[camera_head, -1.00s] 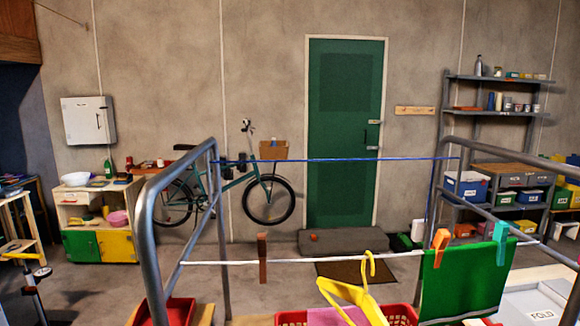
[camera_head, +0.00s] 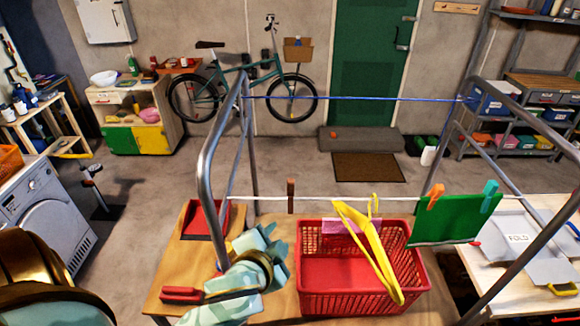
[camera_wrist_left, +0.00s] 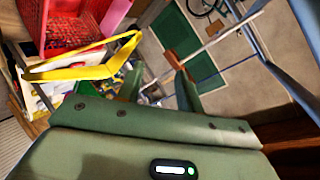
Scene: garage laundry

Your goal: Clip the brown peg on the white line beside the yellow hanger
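The brown peg (camera_head: 291,196) stands upright across the white line (camera_head: 322,199), to the left of the yellow hanger (camera_head: 378,255). The hanger hangs from the line over a red basket. My left gripper (camera_head: 272,243) is below and left of the peg, apart from it in the head view. In the left wrist view its green fingers (camera_wrist_left: 160,85) are spread, with nothing seen between them. The peg (camera_wrist_left: 178,60) shows past the fingertips, near the right finger, and the yellow hanger (camera_wrist_left: 80,70) is at left. My right gripper is not in view.
A green cloth (camera_head: 440,222) hangs by orange and teal pegs right of the hanger. The red basket (camera_head: 355,300) stands below. Grey rack rails (camera_head: 210,150) flank the line, and a blue line (camera_head: 350,98) runs behind. A red dustpan (camera_head: 205,220) lies on the wooden table.

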